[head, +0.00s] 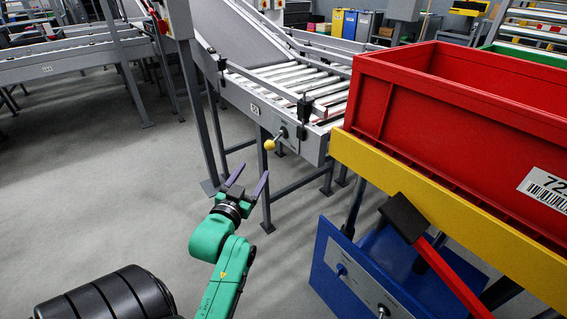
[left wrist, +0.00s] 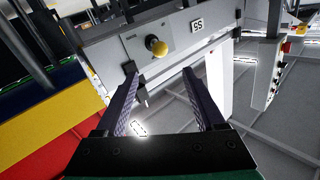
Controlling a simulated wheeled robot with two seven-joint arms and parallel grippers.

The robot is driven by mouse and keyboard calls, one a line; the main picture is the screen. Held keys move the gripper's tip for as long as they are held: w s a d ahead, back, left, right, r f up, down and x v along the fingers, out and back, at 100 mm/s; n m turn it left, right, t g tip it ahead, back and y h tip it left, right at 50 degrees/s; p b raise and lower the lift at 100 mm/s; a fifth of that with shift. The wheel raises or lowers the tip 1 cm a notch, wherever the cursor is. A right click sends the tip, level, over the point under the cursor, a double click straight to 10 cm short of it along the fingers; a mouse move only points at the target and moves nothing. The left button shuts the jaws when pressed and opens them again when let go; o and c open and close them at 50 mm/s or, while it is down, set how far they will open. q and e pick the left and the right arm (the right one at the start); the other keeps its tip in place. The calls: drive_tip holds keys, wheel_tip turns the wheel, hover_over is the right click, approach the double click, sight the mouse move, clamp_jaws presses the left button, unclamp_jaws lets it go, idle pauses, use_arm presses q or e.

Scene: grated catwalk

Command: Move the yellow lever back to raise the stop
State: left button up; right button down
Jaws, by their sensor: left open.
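The yellow lever (head: 270,144) is a round yellow knob on a short rod, on the side plate of the grey roller conveyor. It also shows in the left wrist view (left wrist: 157,46), above and ahead of the finger gap, beside a plate marked 55. My left gripper (head: 251,174) is open and empty, below and a little left of the knob in the head view, with a visible gap to it. Its two purple fingers also show in the left wrist view (left wrist: 160,80). I cannot clearly make out the stop. My right gripper is not in view.
The roller conveyor (head: 300,78) has grey legs near my left arm. A red crate (head: 440,130) stands on a yellow beam (head: 440,205) at right. Below it are a blue panel (head: 335,285) and a red bar (head: 450,275). The floor at left is clear.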

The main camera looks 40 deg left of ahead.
sight(268, 148)
use_arm(q)
drive_tip(key=b+x, duration=0.1)
drive_tip(key=x, duration=1.3)
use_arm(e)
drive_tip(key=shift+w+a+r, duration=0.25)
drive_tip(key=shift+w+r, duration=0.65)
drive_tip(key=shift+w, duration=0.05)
use_arm(q)
drive_tip(key=shift+c, duration=0.3)
clamp_jaws()
